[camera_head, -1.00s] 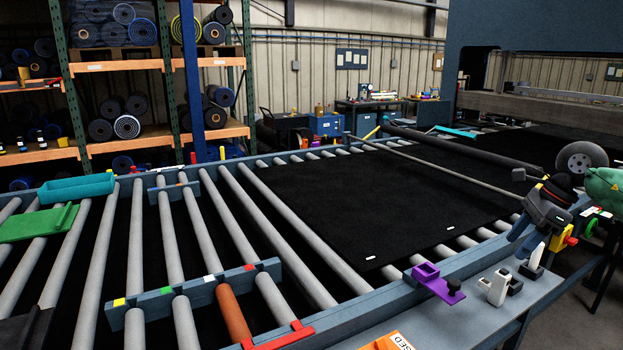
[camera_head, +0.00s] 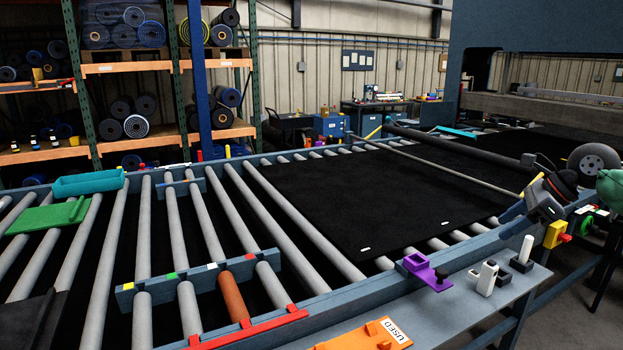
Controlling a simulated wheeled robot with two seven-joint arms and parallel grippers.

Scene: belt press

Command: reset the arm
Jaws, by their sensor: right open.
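My right gripper (camera_head: 516,212) is at the right, above the near edge of the roller frame. Its dark grey body tilts, with blue fingers pointing down and left. It is open, and I see nothing held. A white upright post in a black holder (camera_head: 523,253) stands on the grey side shelf below it, apart from the fingers. Part of my right arm shows green at the right edge. My left gripper is not in view.
A black belt sheet (camera_head: 390,190) lies on the rollers. A purple bracket (camera_head: 427,270), a white-and-black block (camera_head: 487,276) and an orange "USED" tray (camera_head: 365,336) line the near side. A teal tray (camera_head: 88,184) and green plate (camera_head: 48,217) sit at left.

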